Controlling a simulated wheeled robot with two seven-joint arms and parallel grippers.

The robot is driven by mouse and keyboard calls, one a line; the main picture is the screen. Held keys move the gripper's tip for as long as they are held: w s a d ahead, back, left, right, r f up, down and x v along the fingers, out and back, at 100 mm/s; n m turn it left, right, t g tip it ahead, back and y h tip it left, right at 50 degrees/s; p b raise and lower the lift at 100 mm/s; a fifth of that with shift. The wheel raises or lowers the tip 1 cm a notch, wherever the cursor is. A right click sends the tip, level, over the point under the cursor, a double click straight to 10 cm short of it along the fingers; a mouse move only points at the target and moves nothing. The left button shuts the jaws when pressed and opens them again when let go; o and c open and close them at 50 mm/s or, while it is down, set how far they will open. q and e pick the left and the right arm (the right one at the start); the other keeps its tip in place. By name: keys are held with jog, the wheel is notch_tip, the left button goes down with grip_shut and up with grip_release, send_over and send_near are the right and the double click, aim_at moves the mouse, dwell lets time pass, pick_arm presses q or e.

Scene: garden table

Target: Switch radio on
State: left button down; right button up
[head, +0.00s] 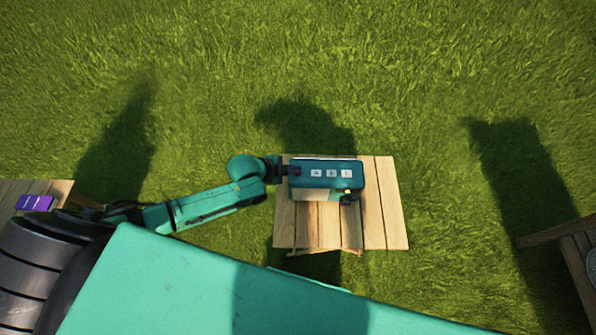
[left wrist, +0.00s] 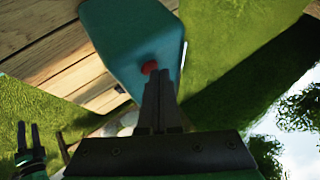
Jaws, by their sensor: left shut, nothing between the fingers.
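The radio (head: 327,174) is a teal box with a row of pale square buttons on its top face. It stands on a small slatted wooden table (head: 374,220) in the head view. In the left wrist view the radio (left wrist: 125,38) shows a red round button (left wrist: 149,67) on its end face. My left gripper (head: 287,170) is shut and empty, at the left end of the radio. In the left wrist view the tips of my left gripper (left wrist: 154,76) are at the red button; I cannot tell whether they touch it. My right gripper is not seen in the head view.
A purple object (head: 36,203) lies on another wooden surface (head: 12,192) at the far left. A wooden piece of furniture (head: 570,236) stands at the right edge. Grass lies all around, with open room behind and right of the table.

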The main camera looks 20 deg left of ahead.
pick_arm(q)
jog(key=shift+r+p, duration=0.5)
jog(key=shift+r, duration=0.2)
notch_tip(320, 180, up, 6)
jog(key=p, duration=0.5)
